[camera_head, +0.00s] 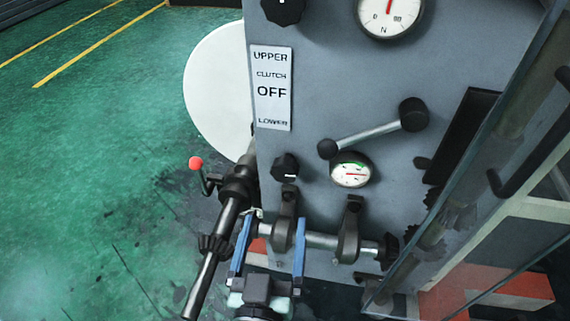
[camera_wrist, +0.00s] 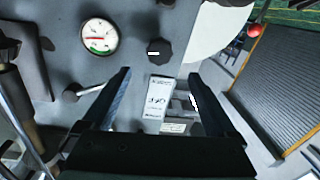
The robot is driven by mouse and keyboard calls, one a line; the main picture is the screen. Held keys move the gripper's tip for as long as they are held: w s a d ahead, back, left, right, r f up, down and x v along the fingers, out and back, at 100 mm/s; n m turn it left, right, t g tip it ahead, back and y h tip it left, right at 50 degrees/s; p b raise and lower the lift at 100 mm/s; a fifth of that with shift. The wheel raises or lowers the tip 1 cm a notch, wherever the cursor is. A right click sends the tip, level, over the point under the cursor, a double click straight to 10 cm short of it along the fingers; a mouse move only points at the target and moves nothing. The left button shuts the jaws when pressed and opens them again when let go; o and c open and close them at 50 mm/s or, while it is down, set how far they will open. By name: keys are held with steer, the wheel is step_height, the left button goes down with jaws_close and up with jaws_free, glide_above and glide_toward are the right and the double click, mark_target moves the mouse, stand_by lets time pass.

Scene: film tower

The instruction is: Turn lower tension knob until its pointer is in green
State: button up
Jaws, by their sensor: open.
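The lower tension knob (camera_head: 285,167) is a small black knob with a white mark on the grey panel; it also shows in the wrist view (camera_wrist: 159,50). Beside it is a round white gauge (camera_head: 351,171) with a green arc along its top and a red pointer lying nearly level, outside the green. The wrist view shows this gauge upside down (camera_wrist: 98,36). My gripper (camera_head: 276,218) has two blue fingers, open and empty, below the knob in the head view. In the wrist view the knob is beyond the fingertips (camera_wrist: 160,84), not between them.
A black-ended lever (camera_head: 370,133) stands above the gauge. A clutch label (camera_head: 272,88) reads OFF. A shaft with black brackets (camera_head: 322,240) runs below the knob. A red-balled handle (camera_head: 196,163) is at left. Another gauge (camera_head: 390,14) and knob (camera_head: 283,10) are above.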

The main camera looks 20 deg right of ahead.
mark_target(283, 175)
steer(key=p+x, duration=0.1)
steer(key=x, duration=1.1)
steer(key=shift+w+d+r, duration=0.1)
steer(key=shift+w, duration=0.05)
steer(key=c, duration=1.4)
steer(key=shift+o, duration=0.2)
